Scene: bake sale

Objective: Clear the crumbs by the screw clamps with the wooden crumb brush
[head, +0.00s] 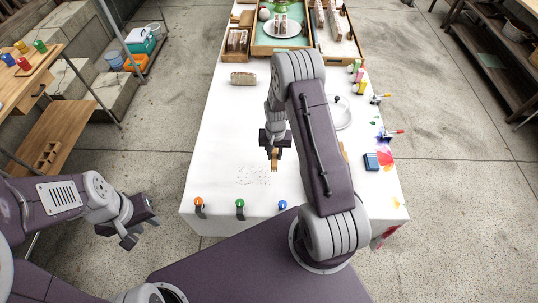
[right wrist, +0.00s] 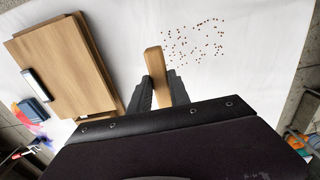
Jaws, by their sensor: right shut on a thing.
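A patch of crumbs (head: 254,174) lies on the white table near its front edge; the right wrist view shows them as small brown specks (right wrist: 194,40). Three small fittings that look like screw clamps sit along the front edge, with orange (head: 198,201), green (head: 240,203) and blue (head: 282,204) knobs. My right gripper (head: 274,150) is shut on the wooden crumb brush (right wrist: 154,62), right of and slightly behind the crumbs. Its bristles are not visible. My left gripper (head: 138,232) is open and empty, off the table's left side.
A loaf-like item (head: 243,78) and trays stand farther back. The table's left-middle is clear.

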